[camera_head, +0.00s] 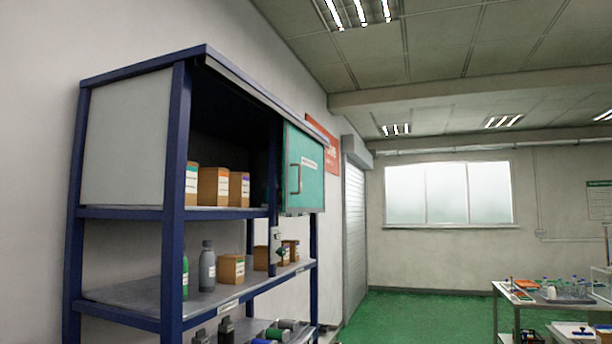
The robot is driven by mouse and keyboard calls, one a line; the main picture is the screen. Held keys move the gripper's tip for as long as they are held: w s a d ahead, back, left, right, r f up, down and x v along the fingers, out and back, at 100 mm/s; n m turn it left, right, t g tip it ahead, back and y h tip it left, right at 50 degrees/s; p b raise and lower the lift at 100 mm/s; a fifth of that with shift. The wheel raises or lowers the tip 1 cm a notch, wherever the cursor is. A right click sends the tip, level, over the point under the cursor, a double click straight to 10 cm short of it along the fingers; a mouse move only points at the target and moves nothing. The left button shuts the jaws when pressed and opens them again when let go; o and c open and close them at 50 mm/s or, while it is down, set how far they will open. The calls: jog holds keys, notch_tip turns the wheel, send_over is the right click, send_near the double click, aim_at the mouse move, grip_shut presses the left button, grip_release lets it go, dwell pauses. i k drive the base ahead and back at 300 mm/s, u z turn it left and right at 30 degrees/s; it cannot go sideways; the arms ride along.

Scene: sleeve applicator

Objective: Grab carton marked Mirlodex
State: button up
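Several brown cartons with white labels and coloured bands stand in the blue shelf unit. On the middle shelf stand a carton with a green band (231,269), a carton beside the post (263,257) and smaller cartons farther back (290,250). The label print is too small to read, so I cannot tell which is marked Mirlodex. My gripper is not in view.
The blue shelf unit (174,200) has a teal door (303,170) at the right of its upper compartment, whose left part is open. A grey bottle (207,266) and a green bottle (185,277) stand on the middle shelf. A table (508,290) with labware is at right. Green floor (410,316) lies between.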

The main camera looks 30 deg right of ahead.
aim_at(238, 186)
jog(key=k, duration=0.35)
jog(key=z, duration=0.95)
jog(key=i, duration=1.6)
jog(key=u, duration=0.7)
